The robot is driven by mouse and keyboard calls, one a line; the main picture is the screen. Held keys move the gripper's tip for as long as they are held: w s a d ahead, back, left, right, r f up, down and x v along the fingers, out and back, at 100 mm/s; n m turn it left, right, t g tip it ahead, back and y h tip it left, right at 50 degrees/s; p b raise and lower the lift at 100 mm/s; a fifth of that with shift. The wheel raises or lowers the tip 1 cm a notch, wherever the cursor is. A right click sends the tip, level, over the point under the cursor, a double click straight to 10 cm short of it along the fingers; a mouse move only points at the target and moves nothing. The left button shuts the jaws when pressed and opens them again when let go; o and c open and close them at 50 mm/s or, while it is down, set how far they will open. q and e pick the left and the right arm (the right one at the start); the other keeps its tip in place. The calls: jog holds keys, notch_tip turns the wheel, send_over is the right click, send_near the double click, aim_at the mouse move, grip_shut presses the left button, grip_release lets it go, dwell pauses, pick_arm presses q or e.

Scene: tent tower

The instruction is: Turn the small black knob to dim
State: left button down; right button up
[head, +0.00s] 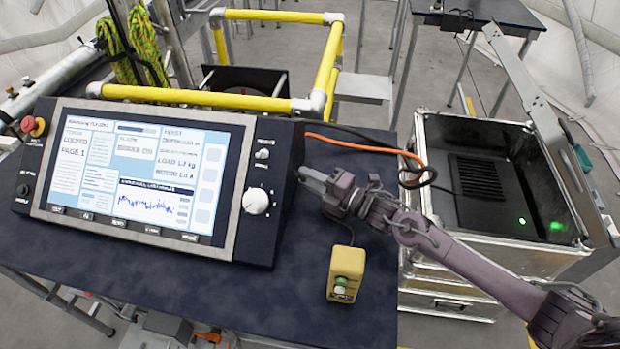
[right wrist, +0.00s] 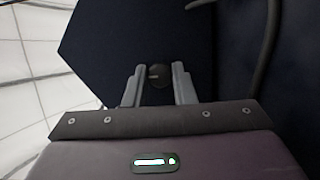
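A small black knob (right wrist: 156,75) with a pale mark sits on a dark face of the console in the right wrist view. My right gripper (right wrist: 157,78) is open, with one finger on each side of the knob in that view and a narrow gap to it. I cannot tell whether the fingertips are around it or just short of it. In the head view my right gripper (head: 303,173) is at the right side of the console (head: 258,232). The side face and its knob are hidden there. My left gripper is not in view.
The console has a lit screen (head: 140,180), a white knob (head: 256,201), a red button (head: 33,126) and another black knob (head: 23,190). A yellow button box (head: 346,273) stands below my right gripper. An orange cable (head: 375,151) runs behind it to an open metal case (head: 428,215).

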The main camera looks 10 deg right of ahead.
jog(key=c, duration=0.3)
